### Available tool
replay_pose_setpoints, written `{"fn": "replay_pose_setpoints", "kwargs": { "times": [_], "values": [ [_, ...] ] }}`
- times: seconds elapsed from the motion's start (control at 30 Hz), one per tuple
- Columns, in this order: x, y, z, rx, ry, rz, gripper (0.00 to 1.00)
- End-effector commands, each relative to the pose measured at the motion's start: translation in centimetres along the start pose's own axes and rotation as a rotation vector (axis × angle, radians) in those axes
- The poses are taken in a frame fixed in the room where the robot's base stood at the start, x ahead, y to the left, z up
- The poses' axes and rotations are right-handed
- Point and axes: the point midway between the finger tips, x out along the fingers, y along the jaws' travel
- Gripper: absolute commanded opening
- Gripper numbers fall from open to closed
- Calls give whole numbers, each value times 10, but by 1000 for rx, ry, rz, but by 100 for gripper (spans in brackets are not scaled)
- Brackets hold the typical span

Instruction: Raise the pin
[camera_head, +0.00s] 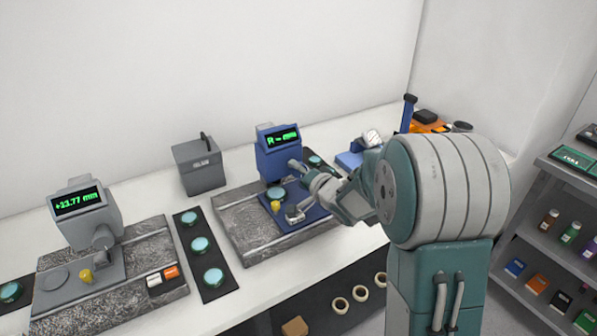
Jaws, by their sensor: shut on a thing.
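A blue gauge (278,150) stands on a grey stone plate, with a green display that reads "R", a dash and "mm". Its blue base (309,213) carries a teal disc (275,192) and a yellow knob (276,206). My arm reaches in from the right, and my gripper (303,181) is at the gauge, just right of the disc and below the display. It is shut on a small part there that seems to be the pin. The pin is too small and too hidden by the fingers to make out clearly.
A black strip (217,290) with teal discs lies between the gauges. A grey box (199,168) stands behind. Blue and orange items are behind my arm. Shelves with bottles and boxes are at right.

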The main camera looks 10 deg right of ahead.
Motion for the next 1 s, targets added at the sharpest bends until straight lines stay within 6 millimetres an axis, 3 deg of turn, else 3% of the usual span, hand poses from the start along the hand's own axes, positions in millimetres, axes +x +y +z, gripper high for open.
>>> {"fn": "replay_pose_setpoints", "kwargs": {
  "times": [0.27, 0.3, 0.33, 0.37, 0.77, 0.87, 1.0],
  "values": [
    [0, 3, 1, 4, -1, 8, 11],
    [0, 3, 1, 4, -1, 8, 76],
    [0, 3, 1, 4, -1, 8, 90],
    [0, 3, 1, 3, -1, 8, 93],
    [-1, 1, 0, 0, 0, 2, 93],
    [-8, 0, -1, 0, 2, 1, 93],
    [-32, 0, -1, 0, 4, 3, 93]
  ]
}}
